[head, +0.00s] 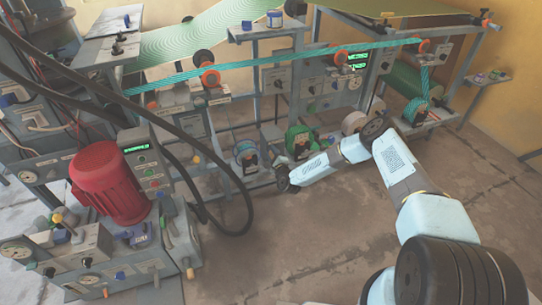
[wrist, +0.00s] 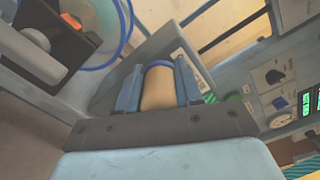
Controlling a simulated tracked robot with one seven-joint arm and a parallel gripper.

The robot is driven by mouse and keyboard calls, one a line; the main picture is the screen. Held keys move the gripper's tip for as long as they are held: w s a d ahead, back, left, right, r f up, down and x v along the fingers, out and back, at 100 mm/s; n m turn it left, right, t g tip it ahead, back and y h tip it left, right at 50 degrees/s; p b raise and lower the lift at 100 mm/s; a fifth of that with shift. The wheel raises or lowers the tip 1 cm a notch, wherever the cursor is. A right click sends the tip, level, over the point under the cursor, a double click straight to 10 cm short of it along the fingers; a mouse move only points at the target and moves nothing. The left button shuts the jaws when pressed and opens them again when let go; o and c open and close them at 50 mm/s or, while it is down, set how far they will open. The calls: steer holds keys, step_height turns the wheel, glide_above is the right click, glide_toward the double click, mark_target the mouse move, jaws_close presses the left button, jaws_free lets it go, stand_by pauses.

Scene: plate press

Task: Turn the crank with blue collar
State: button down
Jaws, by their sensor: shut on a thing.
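In the wrist view, my gripper (wrist: 158,68) has its two blue-grey fingers on either side of a tan, rounded crank handle (wrist: 158,92). A blue collar (wrist: 159,64) rings the handle's far end, between the fingertips. The fingers are shut on the handle. The rest of the crank is mostly hidden beyond the grip. In the head view, my gripper (head: 286,181) is low beside the machine frame, below the green round unit. The crank is too small and covered there to make out.
A red motor (head: 108,182) and a control bench stand at the left, with black hoses (head: 228,175) hanging nearby. A green round unit (head: 299,141) sits just behind my gripper. A wrist-view panel (wrist: 275,85) has a dial and knobs. The floor (head: 300,240) in front is clear.

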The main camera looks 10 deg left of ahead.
steer(key=shift+w+d+r+m, duration=0.15)
steer(key=shift+w+d+m, duration=0.45)
steer(key=shift+d+m, duration=0.3)
steer(key=c, duration=1)
jaws_free()
steer(key=shift+o, duration=1.1)
steer(key=shift+a, duration=0.15)
steer(key=shift+s+a, duration=0.15)
steer(key=shift+s+d, duration=0.2)
steer(key=shift+s, duration=0.15)
steer(key=v, duration=1.3)
